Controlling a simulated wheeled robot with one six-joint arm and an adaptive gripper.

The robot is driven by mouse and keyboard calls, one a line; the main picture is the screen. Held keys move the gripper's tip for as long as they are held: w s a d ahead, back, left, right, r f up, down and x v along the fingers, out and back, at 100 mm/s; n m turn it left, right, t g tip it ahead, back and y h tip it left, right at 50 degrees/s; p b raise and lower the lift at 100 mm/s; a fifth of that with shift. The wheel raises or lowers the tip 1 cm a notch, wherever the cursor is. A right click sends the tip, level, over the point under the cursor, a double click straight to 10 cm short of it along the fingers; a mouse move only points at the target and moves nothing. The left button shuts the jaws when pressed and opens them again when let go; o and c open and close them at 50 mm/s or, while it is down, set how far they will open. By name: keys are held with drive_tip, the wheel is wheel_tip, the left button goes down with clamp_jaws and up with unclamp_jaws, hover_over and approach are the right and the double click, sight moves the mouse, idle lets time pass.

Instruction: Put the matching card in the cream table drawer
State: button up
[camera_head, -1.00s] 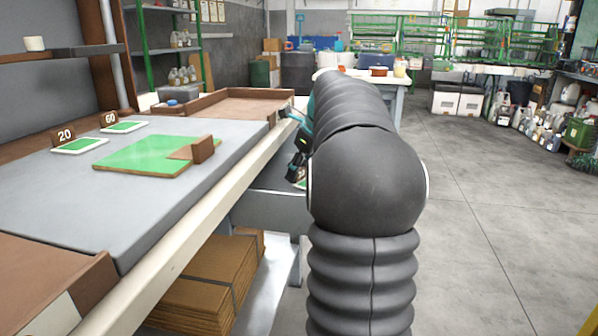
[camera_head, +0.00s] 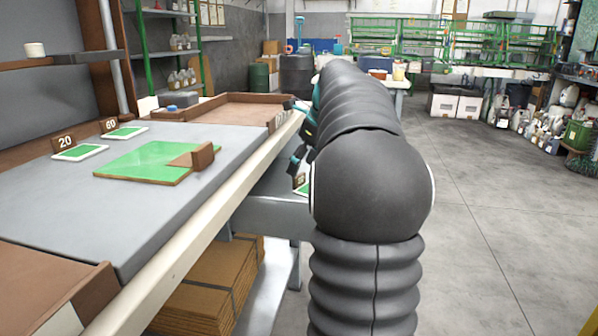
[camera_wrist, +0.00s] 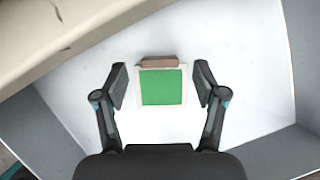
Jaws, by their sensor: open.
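A green card with a pale border and a brown tab (camera_wrist: 162,85) lies on the white floor of the open drawer (camera_wrist: 255,60) in the wrist view. My gripper (camera_wrist: 161,80) is open, with one finger on each side of the card and a gap to both. In the head view, the drawer's grey front (camera_head: 268,218) juts out below the cream table edge (camera_head: 190,230). My arm hides much of it. A bit of the card (camera_head: 302,190) shows below my gripper (camera_head: 298,150). Two similar green cards, marked 20 (camera_head: 80,152) and 60 (camera_head: 124,133), stay on the tabletop.
A green board with a brown corner block (camera_head: 145,160) lies on the grey tabletop (camera_head: 100,215). A brown tray (camera_head: 225,112) is at its far end, and a brown box (camera_head: 50,280) at the near left. Cardboard (camera_head: 215,285) is stacked below.

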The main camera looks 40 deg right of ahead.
drive_tip(key=p+v, duration=0.1)
drive_tip(key=v, duration=0.7)
drive_tip(key=shift+p, duration=0.3)
drive_tip(key=shift+r, duration=0.1)
